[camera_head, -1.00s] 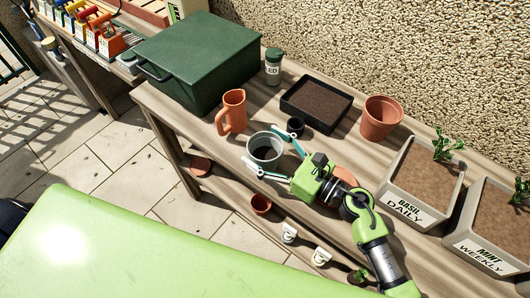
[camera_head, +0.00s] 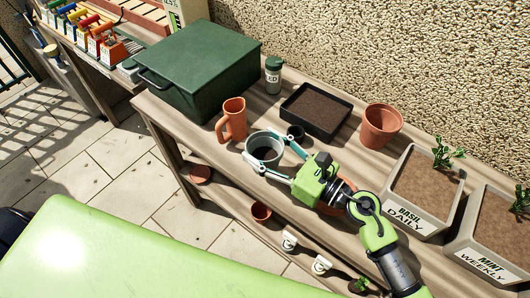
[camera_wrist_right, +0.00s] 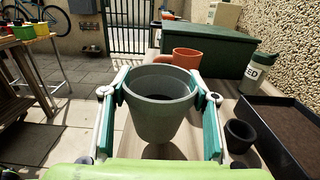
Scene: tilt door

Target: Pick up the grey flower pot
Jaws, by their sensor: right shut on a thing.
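The grey flower pot (camera_head: 264,147) is a round, empty-looking pot near the front edge of the wooden bench. In the right wrist view the grey pot (camera_wrist_right: 158,110) stands upright between the two fingers. My right gripper (camera_head: 276,155) is shut on it, one finger on each side of its wall. The right gripper also shows in the right wrist view (camera_wrist_right: 159,105). I cannot tell whether the pot's base touches the bench. My left gripper is not in view.
A terracotta jug (camera_head: 232,121) stands close behind the pot on its left. A small black pot (camera_head: 296,132) is close on its right. A dark soil tray (camera_head: 316,110), a terracotta pot (camera_head: 381,126), a green box (camera_head: 198,70) and a labelled shaker (camera_head: 273,75) stand further back.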

